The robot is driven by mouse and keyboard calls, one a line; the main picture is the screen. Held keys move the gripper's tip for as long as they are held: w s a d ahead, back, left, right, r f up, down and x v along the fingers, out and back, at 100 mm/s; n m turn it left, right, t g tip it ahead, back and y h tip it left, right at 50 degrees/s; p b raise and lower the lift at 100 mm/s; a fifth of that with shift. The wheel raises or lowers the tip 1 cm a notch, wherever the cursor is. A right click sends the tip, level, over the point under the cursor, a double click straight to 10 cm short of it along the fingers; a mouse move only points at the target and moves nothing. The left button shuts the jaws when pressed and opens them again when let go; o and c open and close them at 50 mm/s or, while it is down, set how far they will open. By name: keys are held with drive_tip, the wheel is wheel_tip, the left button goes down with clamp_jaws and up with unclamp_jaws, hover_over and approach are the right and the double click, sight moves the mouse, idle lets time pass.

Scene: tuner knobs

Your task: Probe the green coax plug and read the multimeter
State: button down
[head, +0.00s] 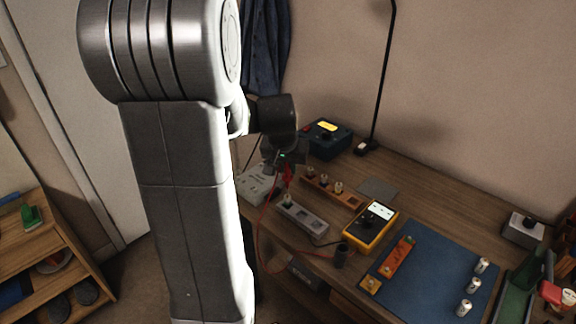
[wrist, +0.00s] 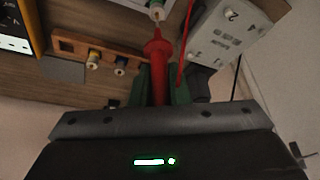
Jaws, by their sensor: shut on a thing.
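My gripper (wrist: 161,86) is shut on a red probe (wrist: 157,58), and a red lead runs from it. The probe tip points at a pale plug with a greenish ring (wrist: 158,13) at the top of the wrist view. Tip and plug look in contact or nearly so; I cannot tell which. In the head view my gripper (head: 287,166) is above the grey holder (head: 314,223), where a small greenish plug (head: 288,204) stands at the left end. The yellow multimeter (head: 371,225) lies to the right with its screen lit; its digits are too small to read.
A wooden rack (head: 347,199) with several plugs is behind the grey holder. A pale numbered box (wrist: 228,32) stands close beside the probe. A teal device (head: 330,144) and a lamp (head: 375,110) are at the back. A blue mat (head: 428,265) holds an orange rack and silver cylinders.

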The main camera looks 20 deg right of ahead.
drive_tip(key=shift+f+b, duration=0.35)
drive_tip(key=shift+b, duration=0.05)
idle(1.0)
drive_tip(key=shift+r, duration=0.15)
drive_tip(key=shift+r+p, duration=1.9)
drive_tip(key=shift+r, duration=0.5)
